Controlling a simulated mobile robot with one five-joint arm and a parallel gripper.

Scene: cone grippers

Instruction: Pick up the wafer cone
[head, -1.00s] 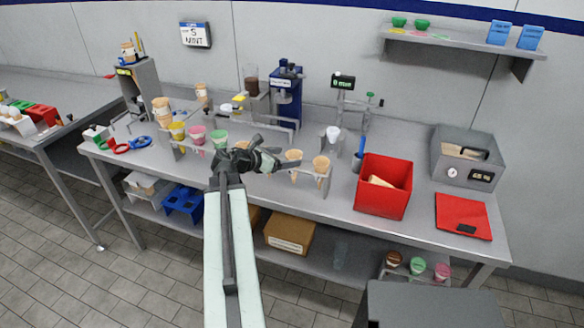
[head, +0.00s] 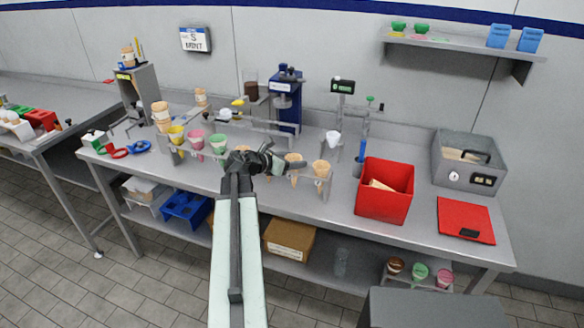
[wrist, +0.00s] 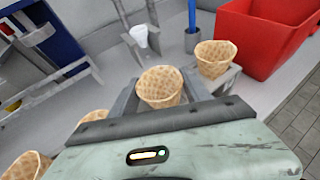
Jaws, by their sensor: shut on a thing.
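My gripper (head: 290,165) reaches over the front rack on the steel counter. It is shut on a tan waffle-patterned wafer cone (head: 295,158). In the wrist view the cone (wrist: 160,86) stands upright between the grey fingers, its open rim facing up. Its lower part is hidden by the fingers and palm, so I cannot tell whether it is clear of its rack hole. Another wafer cone (head: 321,168) stands just to the right, apart from the fingers; it also shows in the wrist view (wrist: 214,58). More cones show at the lower left of the wrist view (wrist: 27,166).
A red bin (head: 384,205) stands right of the rack. Yellow (head: 176,134), pink (head: 195,139) and green (head: 218,143) cups sit to the left. A stand with a white cone (head: 333,138) and a blue tool (head: 363,150) are behind.

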